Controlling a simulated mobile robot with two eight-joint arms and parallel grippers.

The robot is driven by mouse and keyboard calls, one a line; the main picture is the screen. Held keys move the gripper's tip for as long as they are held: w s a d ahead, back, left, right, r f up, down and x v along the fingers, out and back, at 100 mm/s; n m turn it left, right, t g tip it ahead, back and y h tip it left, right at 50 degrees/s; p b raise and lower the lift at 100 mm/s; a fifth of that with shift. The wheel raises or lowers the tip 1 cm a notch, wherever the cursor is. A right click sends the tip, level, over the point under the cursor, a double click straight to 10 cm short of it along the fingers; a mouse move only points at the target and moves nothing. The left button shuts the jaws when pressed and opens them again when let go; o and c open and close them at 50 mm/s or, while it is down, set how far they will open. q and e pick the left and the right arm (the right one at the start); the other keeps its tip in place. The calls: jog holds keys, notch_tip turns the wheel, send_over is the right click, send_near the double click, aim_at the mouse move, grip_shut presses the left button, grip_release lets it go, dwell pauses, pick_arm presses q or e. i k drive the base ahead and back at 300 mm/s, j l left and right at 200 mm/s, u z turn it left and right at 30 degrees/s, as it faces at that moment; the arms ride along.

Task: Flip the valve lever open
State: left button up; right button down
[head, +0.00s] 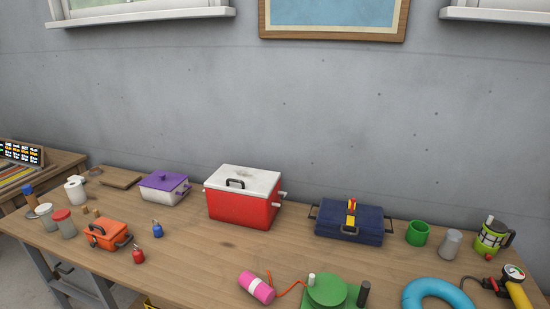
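No part is clearly recognizable as a valve lever. A yellow upright piece with a red top (351,212) stands at the middle of a navy blue case (338,232); I cannot tell whether it is a lever or a latch. A green round device (327,290) at the front edge has a white peg and a black upright handle (363,293); its lower part is cut off by the picture. A yellow and black device with a round gauge (514,275) lies at the right front. Neither of my grippers is in view.
On the wooden table (195,258) stand a red cooler with white lid (240,205), a white box with purple lid (163,188), an orange case (106,234), jars, a pink cylinder (257,288), a blue ring (438,290) and a green cup (417,232).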

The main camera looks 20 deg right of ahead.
aim_at(490, 280)
jog(key=z, duration=2.25)
jog(key=i+l+u, duration=0.2)
jog(key=i, duration=0.35)
jog(key=i+l+u, duration=0.15)
jog(key=i, duration=0.35)
jog(key=l, duration=0.05)
